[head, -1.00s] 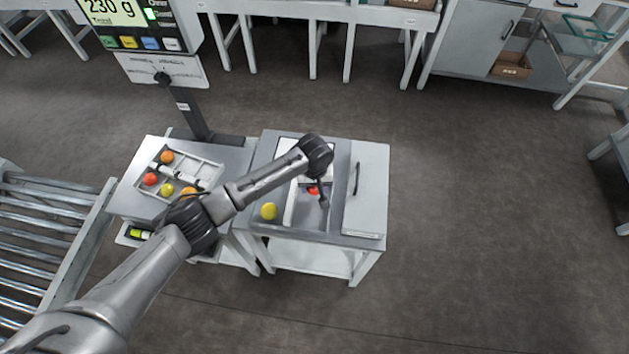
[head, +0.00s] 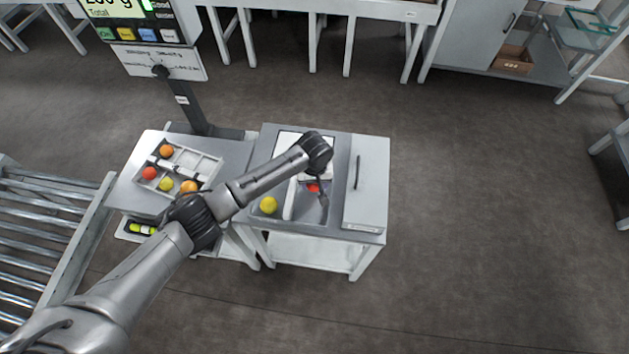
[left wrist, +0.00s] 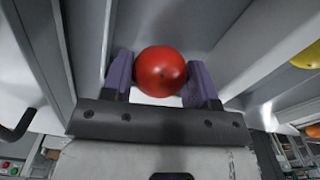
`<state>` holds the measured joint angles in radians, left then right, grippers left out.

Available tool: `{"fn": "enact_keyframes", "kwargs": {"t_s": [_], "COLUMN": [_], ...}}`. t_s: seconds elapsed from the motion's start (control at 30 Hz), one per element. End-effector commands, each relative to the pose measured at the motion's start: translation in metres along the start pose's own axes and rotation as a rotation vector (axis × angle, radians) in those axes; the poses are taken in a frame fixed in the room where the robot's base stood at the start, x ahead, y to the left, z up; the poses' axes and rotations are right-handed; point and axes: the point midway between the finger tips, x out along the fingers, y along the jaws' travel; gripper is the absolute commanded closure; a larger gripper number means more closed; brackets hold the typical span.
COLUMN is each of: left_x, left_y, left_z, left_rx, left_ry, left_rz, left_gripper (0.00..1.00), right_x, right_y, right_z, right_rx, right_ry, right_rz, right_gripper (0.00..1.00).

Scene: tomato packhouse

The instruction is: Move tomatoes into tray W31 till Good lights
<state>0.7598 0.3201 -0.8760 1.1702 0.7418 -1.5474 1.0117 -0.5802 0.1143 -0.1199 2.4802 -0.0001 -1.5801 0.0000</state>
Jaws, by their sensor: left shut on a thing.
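My left gripper (head: 320,193) is over the bin table, with its fingers closed on a red tomato (left wrist: 161,71). In the head view this tomato (head: 313,187) is partly hidden by the gripper. The tray (head: 207,166) stands on the scale at left and holds several tomatoes: an orange one (head: 166,151), a red one (head: 149,173), a yellow-green one (head: 166,185) and another orange one (head: 189,187) near my arm. A yellow tomato (head: 268,205) lies in the bin table's left compartment. The scale display (head: 135,22) is cut off at the top; a green block is lit there. My right gripper is out of view.
The bin table (head: 366,220) has a divider and a handled lid (head: 367,185) on its right. A roller conveyor (head: 45,235) is at lower left. The display post (head: 188,108) rises behind the tray. The floor to the right is clear.

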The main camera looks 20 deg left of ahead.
Motion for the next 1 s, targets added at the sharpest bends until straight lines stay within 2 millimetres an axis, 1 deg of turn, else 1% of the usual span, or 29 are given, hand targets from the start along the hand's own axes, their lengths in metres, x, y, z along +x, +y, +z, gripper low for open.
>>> {"fn": "enact_keyframes", "kwargs": {"t_s": [0.83,0.87,1.0], "left_x": [0.011,0.011,0.011], "left_y": [0.000,0.000,0.000], "left_z": [0.000,0.000,0.000], "left_rx": [0.000,0.000,0.000], "left_ry": [0.000,0.000,0.000], "left_rz": [0.000,0.000,0.000], "left_gripper": [0.58,0.45,0.31], "right_x": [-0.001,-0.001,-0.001], "right_y": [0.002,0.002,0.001], "right_z": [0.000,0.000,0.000], "right_rx": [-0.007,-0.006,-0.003], "right_ry": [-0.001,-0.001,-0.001], "right_rz": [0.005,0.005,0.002], "right_gripper": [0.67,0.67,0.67]}}
